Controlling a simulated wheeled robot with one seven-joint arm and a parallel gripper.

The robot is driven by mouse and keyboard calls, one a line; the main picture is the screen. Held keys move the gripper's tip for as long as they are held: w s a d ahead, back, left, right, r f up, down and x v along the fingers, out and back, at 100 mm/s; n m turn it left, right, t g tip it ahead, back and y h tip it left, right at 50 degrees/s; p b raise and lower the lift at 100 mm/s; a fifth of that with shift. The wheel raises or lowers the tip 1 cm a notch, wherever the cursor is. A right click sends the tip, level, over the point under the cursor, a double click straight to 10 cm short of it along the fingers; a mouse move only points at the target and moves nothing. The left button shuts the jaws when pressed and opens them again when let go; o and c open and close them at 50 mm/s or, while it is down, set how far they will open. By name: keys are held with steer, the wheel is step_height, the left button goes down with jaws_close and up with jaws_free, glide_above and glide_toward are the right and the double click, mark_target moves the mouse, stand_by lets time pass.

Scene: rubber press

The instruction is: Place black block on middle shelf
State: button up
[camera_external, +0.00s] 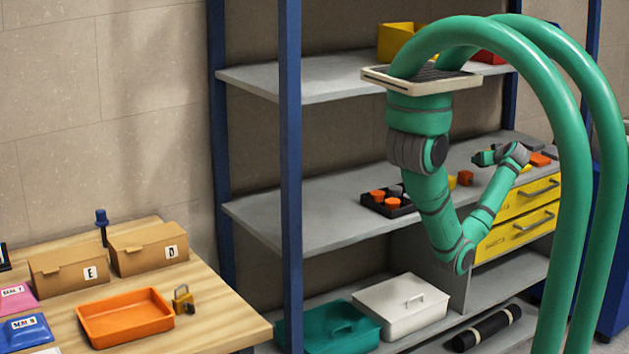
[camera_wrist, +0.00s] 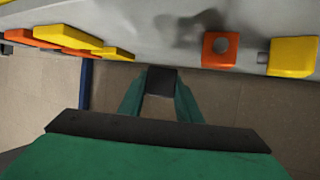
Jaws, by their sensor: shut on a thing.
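My gripper (camera_external: 482,158) is above the right part of the grey middle shelf (camera_external: 330,212), pointing left in the external view. In the wrist view my gripper (camera_wrist: 161,92) has its two green fingers shut on the black block (camera_wrist: 161,81), which sits between the tips. The shelf surface runs along the top of that view, and the block appears apart from the other pieces. In the external view the held block is too small to make out clearly.
An orange block with a hole (camera_wrist: 219,49) and a yellow block (camera_wrist: 292,56) lie on the shelf. Flat orange and yellow pieces (camera_wrist: 82,39) lie at left. A black tray (camera_external: 372,207) holds orange pieces. Yellow drawers (camera_external: 515,228) are below. The shelf's left part is clear.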

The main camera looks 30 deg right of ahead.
mark_target(482, 179)
steer(key=shift+w+d+f, duration=0.25)
steer(key=shift+d+f, duration=0.15)
steer(key=shift+f, duration=0.15)
steer(key=shift+w+d+f, duration=0.2)
steer(key=shift+d+f, duration=0.15)
steer(key=shift+f, duration=1.55)
steer(key=o, duration=1.2)
steer(key=shift+f, duration=0.1)
steer(key=shift+s+a, duration=0.1)
steer(key=v, duration=1.2)
